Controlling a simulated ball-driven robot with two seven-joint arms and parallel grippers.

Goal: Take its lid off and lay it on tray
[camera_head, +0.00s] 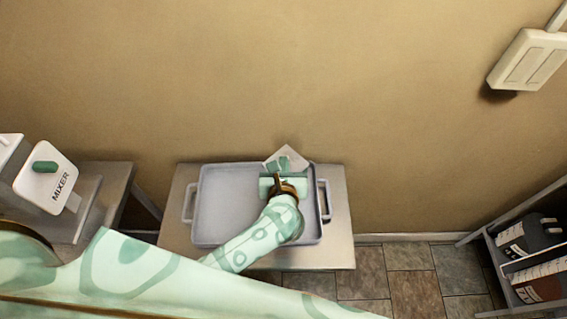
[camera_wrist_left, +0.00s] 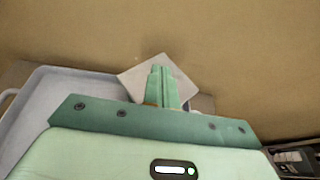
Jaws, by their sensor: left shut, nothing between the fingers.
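A pale grey tray (camera_head: 212,205) with side handles lies on a metal table; it also shows in the left wrist view (camera_wrist_left: 45,95). A white square plate that looks like the lid (camera_head: 293,154) sits askew at the tray's back right, partly past its rim. It also shows in the left wrist view (camera_wrist_left: 183,82). My left gripper (camera_head: 278,164) is over the tray's right part, its green fingers (camera_wrist_left: 162,78) shut together and empty in front of the plate. They hide its middle, so I cannot tell whether they touch it. My right gripper is not in view.
A white block labelled MIXER (camera_head: 36,190) with a green knob stands on a metal stand at the left. A shelf (camera_head: 510,243) with dark containers is at the lower right. A white switch box (camera_head: 530,60) is on the wall. The tray's left half is clear.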

